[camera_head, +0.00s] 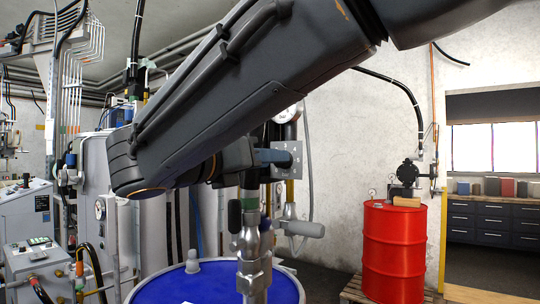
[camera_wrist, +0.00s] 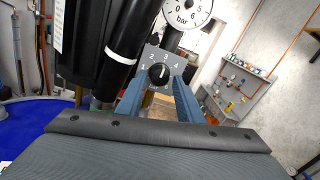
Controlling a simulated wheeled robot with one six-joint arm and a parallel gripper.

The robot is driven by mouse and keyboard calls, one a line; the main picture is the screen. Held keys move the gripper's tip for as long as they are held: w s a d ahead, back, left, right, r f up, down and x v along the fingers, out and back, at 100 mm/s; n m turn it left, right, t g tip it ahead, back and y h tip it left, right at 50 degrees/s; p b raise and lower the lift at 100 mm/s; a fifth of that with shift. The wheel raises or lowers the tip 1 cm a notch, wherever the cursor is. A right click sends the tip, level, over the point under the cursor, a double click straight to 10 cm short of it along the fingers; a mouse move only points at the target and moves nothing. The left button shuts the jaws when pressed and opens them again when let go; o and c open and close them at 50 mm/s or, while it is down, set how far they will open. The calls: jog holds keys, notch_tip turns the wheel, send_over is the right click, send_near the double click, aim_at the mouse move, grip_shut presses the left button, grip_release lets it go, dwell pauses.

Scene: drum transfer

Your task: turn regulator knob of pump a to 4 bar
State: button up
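The regulator knob (camera_wrist: 158,75) is a small black dial on a grey scale plate (camera_wrist: 150,56) numbered 1 to 4, seen in the wrist view. Its pale mark appears to point up toward 3. The plate also shows in the head view (camera_head: 296,158). A round bar gauge (camera_wrist: 187,10) sits above it; its needle cannot be read. My gripper (camera_wrist: 160,84) has a blue finger on each side of the knob, with gaps apparently left beside it. In the head view my gripper (camera_head: 277,157) is at the plate, and the knob is hidden.
A blue drum (camera_head: 180,287) with pump pipework (camera_head: 253,245) stands below my arm. A red drum (camera_head: 394,250) on a pallet stands at the right. Grey cabinets and hoses (camera_head: 30,262) crowd the left. A black cylinder (camera_wrist: 112,55) stands close left of the plate.

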jog(key=shift+x, duration=1.35)
jog(key=c, duration=0.8)
jog(key=shift+o, duration=0.2)
jog(key=shift+m, duration=0.3)
jog(key=shift+d+m+b, duration=0.1)
jog(key=shift+m+b, duration=2.6)
jog(key=shift+m, duration=1.3)
jog(key=shift+s+y, duration=0.1)
jog(key=shift+y, duration=0.2)
